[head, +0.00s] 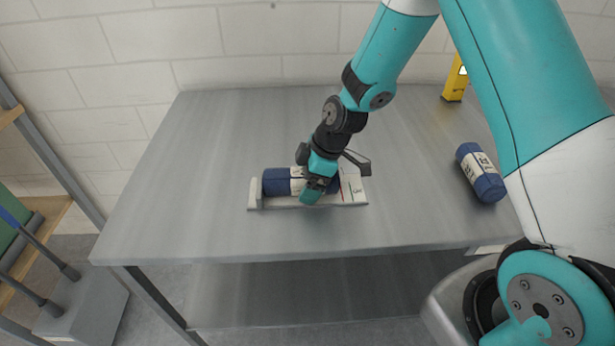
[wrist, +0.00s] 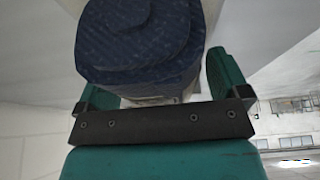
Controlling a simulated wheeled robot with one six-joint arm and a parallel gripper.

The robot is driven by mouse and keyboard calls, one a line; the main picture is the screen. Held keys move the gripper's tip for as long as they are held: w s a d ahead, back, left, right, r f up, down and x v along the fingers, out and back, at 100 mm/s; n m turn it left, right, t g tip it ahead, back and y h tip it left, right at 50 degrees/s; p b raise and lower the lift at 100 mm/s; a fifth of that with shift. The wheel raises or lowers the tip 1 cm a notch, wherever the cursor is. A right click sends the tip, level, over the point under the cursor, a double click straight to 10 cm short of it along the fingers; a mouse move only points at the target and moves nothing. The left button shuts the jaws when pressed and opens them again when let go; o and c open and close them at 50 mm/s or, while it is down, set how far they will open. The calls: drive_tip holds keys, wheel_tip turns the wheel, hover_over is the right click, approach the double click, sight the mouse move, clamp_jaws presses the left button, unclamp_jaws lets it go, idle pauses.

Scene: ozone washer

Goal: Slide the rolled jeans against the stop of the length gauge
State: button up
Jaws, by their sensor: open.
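The dark blue rolled jeans (head: 276,182), with a white label band, lie on their side along the white length gauge (head: 348,198). The gauge's upright stop (head: 254,194) is at its left end, close to the roll's left end; I cannot tell if they touch. My gripper (head: 317,190) is down at the right part of the roll and hides some of it. In the wrist view the roll's spiral end (wrist: 140,35) shows between and beyond the two open teal fingers. Finger contact with the roll is not clear.
A second blue roll with a white label (head: 481,172) lies at the right of the grey table (head: 200,150). A yellow object (head: 455,80) stands at the back right. A shelf rack (head: 45,215) stands left of the table. The table's left side is clear.

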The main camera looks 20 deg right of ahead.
sight(298, 172)
drive_tip(key=c, duration=1.2)
drive_tip(key=shift+w+a, duration=0.25)
drive_tip(key=shift+a, duration=0.5)
drive_tip(key=shift+c, duration=0.2)
drive_tip(key=shift+a, duration=0.1)
drive_tip(key=shift+w+a+r, duration=0.1)
drive_tip(key=shift+w+a, duration=0.15)
drive_tip(key=shift+a, duration=0.25)
drive_tip(key=o, duration=1.2)
drive_tip(key=shift+a, duration=0.1)
drive_tip(key=shift+d, duration=0.25)
drive_tip(key=shift+d, duration=0.1)
drive_tip(key=b+v, duration=0.2)
drive_tip(key=v, duration=1.5)
drive_tip(key=shift+r, duration=0.1)
